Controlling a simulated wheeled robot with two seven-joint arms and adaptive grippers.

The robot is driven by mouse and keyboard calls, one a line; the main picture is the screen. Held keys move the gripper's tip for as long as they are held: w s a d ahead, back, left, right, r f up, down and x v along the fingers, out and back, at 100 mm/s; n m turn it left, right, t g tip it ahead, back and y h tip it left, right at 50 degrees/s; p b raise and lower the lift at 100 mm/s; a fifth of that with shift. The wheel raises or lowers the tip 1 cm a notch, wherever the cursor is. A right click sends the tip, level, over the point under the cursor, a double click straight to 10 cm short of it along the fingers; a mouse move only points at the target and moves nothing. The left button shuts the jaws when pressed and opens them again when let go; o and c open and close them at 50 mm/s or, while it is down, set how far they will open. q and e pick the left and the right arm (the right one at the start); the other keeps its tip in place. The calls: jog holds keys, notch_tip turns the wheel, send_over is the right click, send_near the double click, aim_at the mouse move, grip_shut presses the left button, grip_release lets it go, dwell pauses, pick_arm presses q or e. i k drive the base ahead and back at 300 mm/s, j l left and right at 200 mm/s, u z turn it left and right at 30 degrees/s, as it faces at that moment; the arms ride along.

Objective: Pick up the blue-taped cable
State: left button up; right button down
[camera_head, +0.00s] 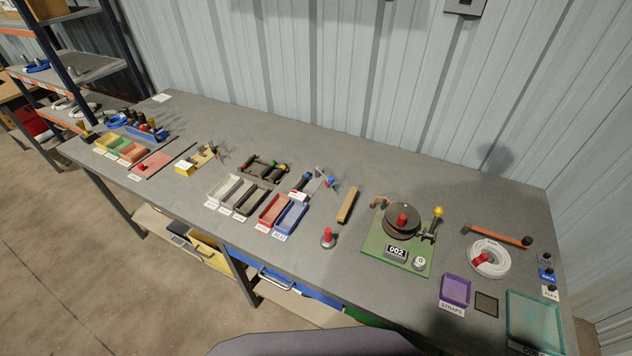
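No cable is clearly readable as blue-taped at this size. A dark rack (264,168) at mid-table holds short dark pieces with coloured bands, among them red, green and yellow. Just right of it, a short dark piece with a blue part (302,184) lies behind the red and blue trays; whether it is a taped cable I cannot tell. A small grey device (322,179) with red and blue parts stands beside it. Neither of my grippers is in view.
Small trays stand near the front edge, including a red tray (273,209) and a blue tray (291,217). A wooden bar (348,204), a red-knobbed post (327,238), a green-based machine (383,249) and a white coil (503,262) stand rightward. The table's back strip is clear.

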aim_at(307, 175)
jog(key=k+j+z, duration=0.1)
jog(key=j+z, duration=0.4)
jog(key=k+j+z, duration=0.15)
jog(key=j+z, duration=0.15)
jog(key=z, duration=0.15)
jog(key=k+j+z, duration=0.25)
jog(key=z, duration=0.25)
jog(key=j, duration=0.1)
